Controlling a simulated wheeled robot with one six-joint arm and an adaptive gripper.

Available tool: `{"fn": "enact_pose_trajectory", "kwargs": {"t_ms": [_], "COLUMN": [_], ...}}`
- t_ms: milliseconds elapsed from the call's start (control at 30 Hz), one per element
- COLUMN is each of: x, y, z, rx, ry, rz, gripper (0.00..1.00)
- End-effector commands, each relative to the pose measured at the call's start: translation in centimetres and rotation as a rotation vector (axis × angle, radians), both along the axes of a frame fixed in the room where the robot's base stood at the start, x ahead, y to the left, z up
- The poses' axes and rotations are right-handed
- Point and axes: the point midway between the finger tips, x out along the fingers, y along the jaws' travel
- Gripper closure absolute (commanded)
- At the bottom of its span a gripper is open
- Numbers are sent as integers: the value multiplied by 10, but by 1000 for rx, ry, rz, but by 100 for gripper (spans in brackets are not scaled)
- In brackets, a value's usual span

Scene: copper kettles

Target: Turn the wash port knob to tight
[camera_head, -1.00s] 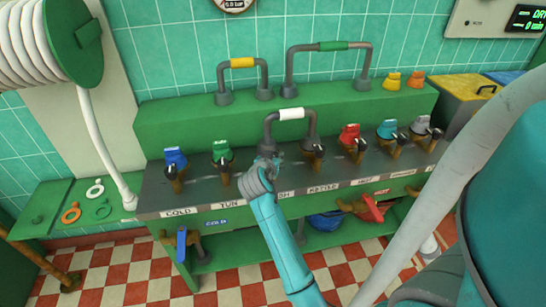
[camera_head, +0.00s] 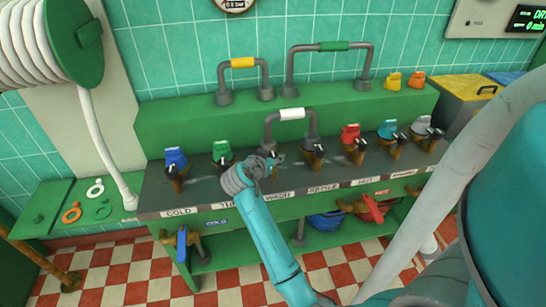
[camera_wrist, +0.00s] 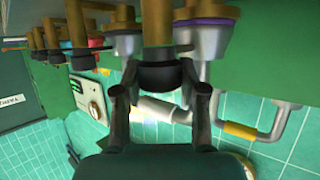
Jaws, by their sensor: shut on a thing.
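The wash port stands behind the WASH label (camera_head: 277,195) on the grey bench top, third from the left. My gripper (camera_head: 266,164) reaches it from the front left and hides most of it in the head view. In the wrist view, my gripper (camera_wrist: 155,82) has a finger on each side of a dark round knob (camera_wrist: 157,76) and is shut on it. A brass stem (camera_wrist: 157,25) runs from the knob. I cannot read any tight mark or the knob's exact angle.
A pipe with a white band (camera_head: 292,113) arches close behind my gripper. The green-topped port (camera_head: 222,152) stands close on the left, the KETTLE port (camera_head: 316,157) on the right. More ports line the bench (camera_head: 205,190). A grey hose (camera_head: 450,165) crosses the right side.

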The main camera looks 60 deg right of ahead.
Motion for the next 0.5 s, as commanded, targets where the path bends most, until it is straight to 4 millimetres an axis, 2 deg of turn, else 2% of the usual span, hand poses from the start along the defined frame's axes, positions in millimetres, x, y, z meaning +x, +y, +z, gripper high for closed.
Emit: {"fn": "enact_pose_trajectory", "kwargs": {"t_ms": [33,100,500], "x": [0,0,0], "y": [0,0,4], "z": [-1,-1,1], "rx": [1,1,0], "ry": [0,1,0], "rz": [1,1,2], "gripper": [51,33,32]}}
